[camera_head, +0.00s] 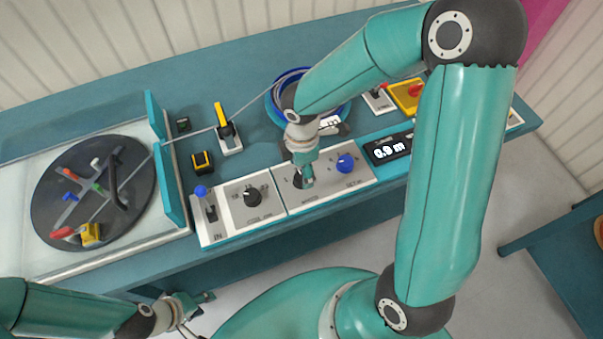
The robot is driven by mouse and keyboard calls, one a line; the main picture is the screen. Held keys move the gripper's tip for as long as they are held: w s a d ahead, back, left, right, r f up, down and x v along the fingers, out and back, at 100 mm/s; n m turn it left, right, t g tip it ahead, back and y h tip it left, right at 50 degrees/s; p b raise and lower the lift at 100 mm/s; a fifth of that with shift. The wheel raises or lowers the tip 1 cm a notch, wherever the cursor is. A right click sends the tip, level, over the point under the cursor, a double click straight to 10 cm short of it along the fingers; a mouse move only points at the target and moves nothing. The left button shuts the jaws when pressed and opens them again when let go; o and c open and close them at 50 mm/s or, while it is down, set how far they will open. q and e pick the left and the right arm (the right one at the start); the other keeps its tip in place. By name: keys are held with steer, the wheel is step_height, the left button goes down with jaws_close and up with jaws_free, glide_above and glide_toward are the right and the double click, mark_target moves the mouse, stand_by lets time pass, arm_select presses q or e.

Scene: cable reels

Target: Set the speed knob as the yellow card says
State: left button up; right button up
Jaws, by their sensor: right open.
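The control panel (273,224) carries a black pointer knob (252,196) on its left plate, a second black knob (299,181) on its right plate and a blue knob (345,163). The labels are too small to read, so I cannot tell which is the speed knob. My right gripper (304,175) points down over the second black knob and partly hides it; it is open, and I cannot tell whether it touches the knob. My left gripper (197,312) is low at the left, apart from the panel, with fingers spread and empty. I cannot make out a yellow card.
A display (389,149) reads 0.9 m.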

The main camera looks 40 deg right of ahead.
mark_target(301, 176)
steer(key=shift+f, duration=1.6)
steer(key=c, duration=1.1)
steer(key=shift+f+m+b, duration=0.1)
steer(key=shift+m+b, duration=1.1)
steer(key=shift+b, duration=0.25)
steer(key=shift+c, duration=0.2)
steer(key=m+b, duration=0.5)
steer(key=m, duration=0.2)
steer(key=shift+b, duration=0.35)
steer(key=shift+m+b, duration=0.75)
steer(key=shift+m, duration=0.45)
steer(key=shift+r, duration=0.2)
steer(key=shift+m, duration=0.3)
